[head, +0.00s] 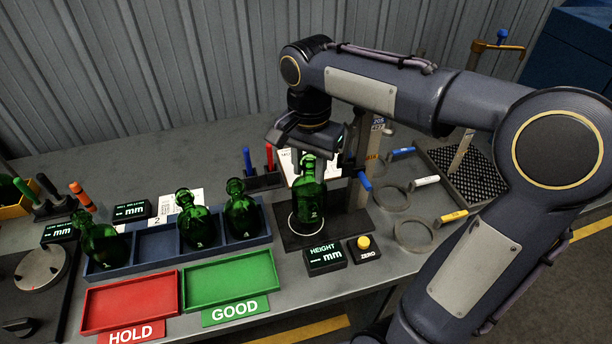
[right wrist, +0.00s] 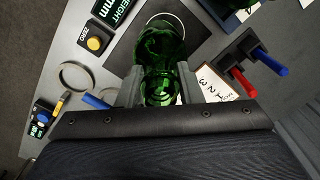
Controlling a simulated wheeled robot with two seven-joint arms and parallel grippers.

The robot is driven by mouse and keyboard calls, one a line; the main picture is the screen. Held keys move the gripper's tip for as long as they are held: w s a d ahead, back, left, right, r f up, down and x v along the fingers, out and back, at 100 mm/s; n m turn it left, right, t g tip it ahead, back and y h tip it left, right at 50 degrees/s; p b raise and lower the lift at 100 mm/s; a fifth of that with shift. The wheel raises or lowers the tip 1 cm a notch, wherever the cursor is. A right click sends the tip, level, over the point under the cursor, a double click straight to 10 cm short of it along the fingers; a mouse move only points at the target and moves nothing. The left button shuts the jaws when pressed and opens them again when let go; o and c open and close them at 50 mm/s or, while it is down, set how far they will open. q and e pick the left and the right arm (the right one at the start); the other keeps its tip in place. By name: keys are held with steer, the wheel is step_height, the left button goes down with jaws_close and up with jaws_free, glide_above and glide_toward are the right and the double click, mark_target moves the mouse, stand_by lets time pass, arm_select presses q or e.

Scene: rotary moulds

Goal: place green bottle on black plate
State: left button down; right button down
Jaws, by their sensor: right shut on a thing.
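My right gripper (head: 309,154) is shut on the neck of a green bottle (head: 312,198), which hangs upright below it. In the right wrist view the gripper fingers (right wrist: 160,88) close on both sides of the bottle's neck, and the bottle body (right wrist: 160,42) points away from the camera. The bottle is over the black plate (head: 345,218), at a white ring (head: 292,226) marked on it. I cannot tell whether its base touches the plate. The plate also shows in the right wrist view (right wrist: 122,52). My left gripper is not in view.
A blue rack (head: 155,242) holds other green bottles numbered 1, 3 and 4, with one slot empty. Empty red (head: 130,303) and green (head: 230,281) trays lie in front. A height display (head: 325,258) and zero button (head: 363,243) stand before the plate; ring gauges (head: 414,234) lie right.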

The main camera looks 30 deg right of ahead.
mark_target(306, 179)
steer(key=shift+w+f, duration=0.4)
steer(key=shift+f, duration=0.15)
steer(key=shift+w+f, duration=0.1)
steer(key=shift+f, duration=1.5)
steer(key=shift+f, duration=0.2)
steer(key=c, duration=1)
jaws_free()
steer(key=shift+r, duration=0.15)
